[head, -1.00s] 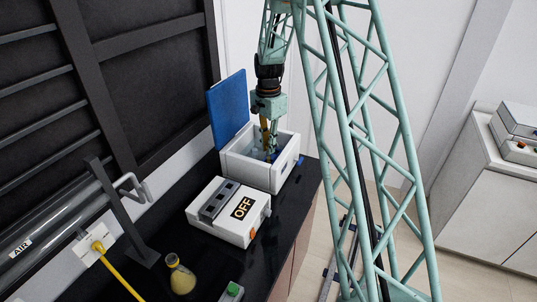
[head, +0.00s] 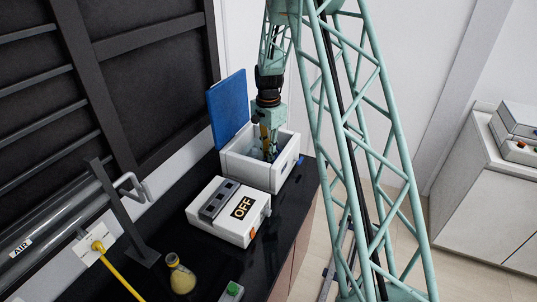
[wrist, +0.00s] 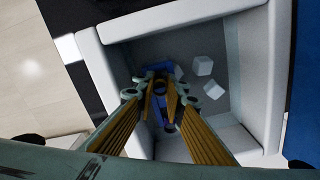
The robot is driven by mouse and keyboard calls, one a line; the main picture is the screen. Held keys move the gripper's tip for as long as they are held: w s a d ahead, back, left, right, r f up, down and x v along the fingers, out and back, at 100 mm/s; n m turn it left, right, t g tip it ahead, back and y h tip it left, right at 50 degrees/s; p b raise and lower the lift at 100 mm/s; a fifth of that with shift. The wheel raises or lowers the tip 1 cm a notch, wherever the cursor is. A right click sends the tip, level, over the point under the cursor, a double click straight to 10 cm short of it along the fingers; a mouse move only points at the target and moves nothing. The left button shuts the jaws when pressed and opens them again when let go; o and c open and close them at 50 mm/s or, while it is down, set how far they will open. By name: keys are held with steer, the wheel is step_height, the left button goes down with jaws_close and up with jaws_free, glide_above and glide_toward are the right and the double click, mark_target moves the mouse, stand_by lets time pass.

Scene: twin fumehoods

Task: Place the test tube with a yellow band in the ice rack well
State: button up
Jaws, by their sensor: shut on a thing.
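The white ice box (head: 244,171) stands open at the back of the black bench, with its blue lid (head: 228,110) raised. My gripper (head: 270,155) points down with its fingers inside the box. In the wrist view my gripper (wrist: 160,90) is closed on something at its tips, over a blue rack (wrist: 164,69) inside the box. The held thing is mostly hidden by the fingers, and I cannot make out a yellow band. I cannot tell whether it is in a well.
White ice cubes (wrist: 203,66) lie beside the rack in the box. A white device marked OFF (head: 230,212) stands in front of the box. A flask with yellow liquid (head: 181,276) stands nearer on the bench. A grey bar frame (head: 120,215) is at left.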

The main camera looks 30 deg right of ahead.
steer(key=o, duration=0.8)
steer(key=shift+r, duration=0.1)
step_height(320, 180, up, 12)
stand_by(0.5)
steer(key=shift+r, duration=0.15)
stand_by(0.5)
